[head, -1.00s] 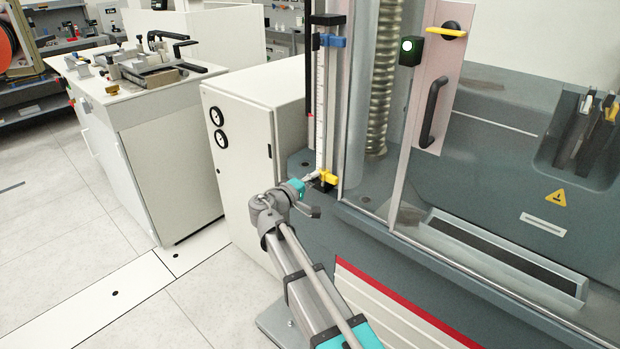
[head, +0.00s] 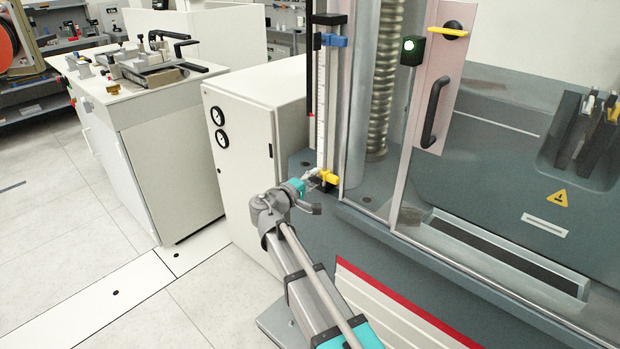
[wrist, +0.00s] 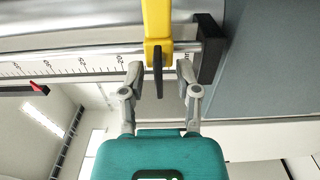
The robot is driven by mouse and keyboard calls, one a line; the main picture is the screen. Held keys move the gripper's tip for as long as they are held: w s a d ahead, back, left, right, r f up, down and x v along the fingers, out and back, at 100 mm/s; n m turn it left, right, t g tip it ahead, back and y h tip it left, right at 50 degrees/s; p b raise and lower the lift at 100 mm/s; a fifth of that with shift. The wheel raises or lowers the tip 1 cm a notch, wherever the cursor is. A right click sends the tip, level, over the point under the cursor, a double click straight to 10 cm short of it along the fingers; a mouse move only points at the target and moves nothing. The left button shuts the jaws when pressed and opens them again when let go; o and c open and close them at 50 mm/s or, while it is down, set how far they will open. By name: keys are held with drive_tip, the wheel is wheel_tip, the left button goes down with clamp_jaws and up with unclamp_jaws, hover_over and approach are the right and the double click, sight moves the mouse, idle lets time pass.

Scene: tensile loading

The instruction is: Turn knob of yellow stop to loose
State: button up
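The yellow stop (head: 329,178) sits low on the upright scale rod at the left corner of the machine. In the wrist view the yellow stop (wrist: 157,22) comes down from the top, with a thin dark knob (wrist: 158,78) below it. My gripper (head: 313,177) is at the left side of the stop. In the wrist view my gripper (wrist: 159,72) is open, with one finger on each side of the knob. Gaps show between the knob and both fingers. The knob is too small to make out in the head view.
A blue stop (head: 333,41) sits high on the same rod. A black block (wrist: 207,50) is close to the right finger in the wrist view. The clear guard door with a black handle (head: 435,112) is to the right. A white cabinet (head: 240,150) stands to the left.

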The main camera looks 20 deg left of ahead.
drive_tip(key=shift+s, duration=0.15)
drive_tip(key=v, duration=1.1)
drive_tip(key=shift+s+a, duration=0.2)
drive_tip(key=shift+s, duration=0.15)
drive_tip(key=shift+f, duration=0.1)
idle(0.4)
